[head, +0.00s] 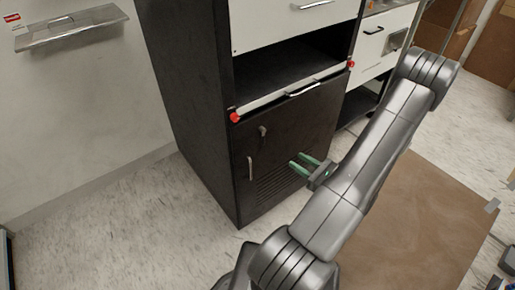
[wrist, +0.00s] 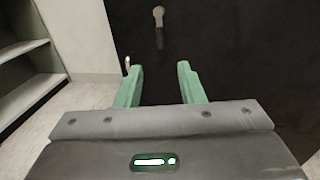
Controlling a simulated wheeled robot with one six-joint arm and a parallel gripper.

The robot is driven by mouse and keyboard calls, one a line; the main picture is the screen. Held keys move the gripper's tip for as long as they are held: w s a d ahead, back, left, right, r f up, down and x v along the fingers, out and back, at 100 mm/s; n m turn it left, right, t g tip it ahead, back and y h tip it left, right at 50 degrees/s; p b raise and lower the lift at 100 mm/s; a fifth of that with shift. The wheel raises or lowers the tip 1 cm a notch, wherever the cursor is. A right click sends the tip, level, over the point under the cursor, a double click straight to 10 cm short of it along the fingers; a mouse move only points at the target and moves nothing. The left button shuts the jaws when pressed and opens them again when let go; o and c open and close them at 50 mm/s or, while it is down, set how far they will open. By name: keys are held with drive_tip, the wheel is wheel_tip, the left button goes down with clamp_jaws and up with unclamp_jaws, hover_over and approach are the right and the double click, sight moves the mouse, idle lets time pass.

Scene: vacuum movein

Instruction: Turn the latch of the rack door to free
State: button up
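The rack door (head: 282,150) is the dark lower door of the black cabinet, and it looks closed. Its latch (head: 263,132) is a small metal lever on the upper left of the door. In the wrist view the latch (wrist: 158,22) has a round top and a stem pointing down. The door handle (head: 250,168) is a vertical bar below and left of the latch; its end shows in the wrist view (wrist: 127,66). My gripper (head: 296,159), with green fingers, is open and empty. It is right of and below the latch in the head view, apart from it.
A white drawer (head: 290,20) and an open shelf with a white front edge and red end caps (head: 235,117) are above the door. A brown mat (head: 420,220) lies on the floor at right. Speckled floor (head: 130,210) is clear at left.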

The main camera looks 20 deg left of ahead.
sight(263, 136)
drive_tip(key=x, duration=1.4)
drive_tip(key=shift+d, duration=0.1)
drive_tip(key=shift+s, duration=0.1)
clamp_jaws()
